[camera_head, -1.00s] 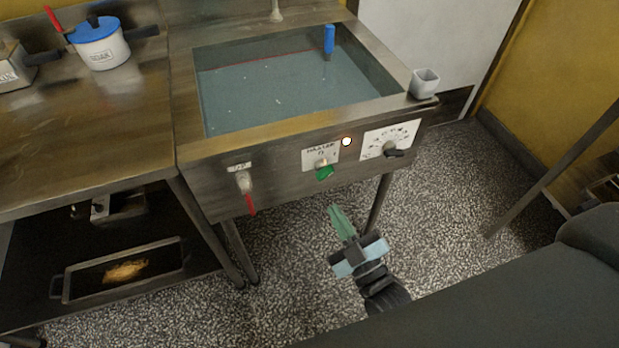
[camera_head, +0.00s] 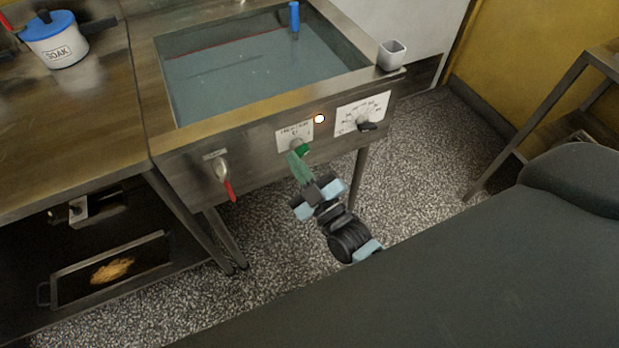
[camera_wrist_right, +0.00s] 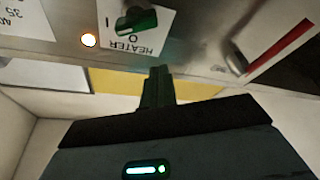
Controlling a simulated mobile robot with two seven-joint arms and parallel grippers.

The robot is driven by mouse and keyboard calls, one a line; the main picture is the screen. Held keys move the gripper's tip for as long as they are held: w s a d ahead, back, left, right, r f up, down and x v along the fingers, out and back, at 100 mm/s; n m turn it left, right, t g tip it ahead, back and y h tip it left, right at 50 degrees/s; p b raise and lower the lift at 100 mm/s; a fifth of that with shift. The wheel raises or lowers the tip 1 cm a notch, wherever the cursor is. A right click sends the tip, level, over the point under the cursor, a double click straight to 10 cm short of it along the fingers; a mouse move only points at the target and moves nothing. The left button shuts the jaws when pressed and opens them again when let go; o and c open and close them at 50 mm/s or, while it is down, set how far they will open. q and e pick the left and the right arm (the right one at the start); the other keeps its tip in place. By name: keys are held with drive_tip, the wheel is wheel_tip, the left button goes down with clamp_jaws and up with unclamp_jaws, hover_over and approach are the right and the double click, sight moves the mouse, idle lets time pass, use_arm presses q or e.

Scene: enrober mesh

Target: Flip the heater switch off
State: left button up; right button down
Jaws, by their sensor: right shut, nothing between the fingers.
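The heater switch (camera_head: 303,150) is a small green lever on a white label plate on the front panel of the metal tank. It also shows in the right wrist view (camera_wrist_right: 136,20), beside the upside-down word HEATER and an O mark. My left gripper is not in view.
A dial (camera_head: 366,125) sits right of the switch, a red-handled tap (camera_head: 228,188) left of it. A small grey cup (camera_head: 391,55) stands on the tank's right corner. A table with a SOAK pot (camera_head: 58,50) adjoins the tank at left.

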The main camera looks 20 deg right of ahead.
sight(299, 149)
drive_tip(key=x, duration=0.3)
drive_tip(key=shift+f, duration=0.2)
drive_tip(key=shift+s+d+f, duration=0.1)
drive_tip(key=shift+d+f, duration=0.25)
drive_tip(key=shift+f, duration=0.2)
drive_tip(key=shift+d+f, duration=0.35)
drive_tip(key=shift+f, duration=0.25)
drive_tip(key=shift+d+f, duration=0.3)
drive_tip(key=shift+f, duration=0.15)
drive_tip(key=shift+f+n, duration=0.1)
drive_tip(key=shift+n, duration=0.7)
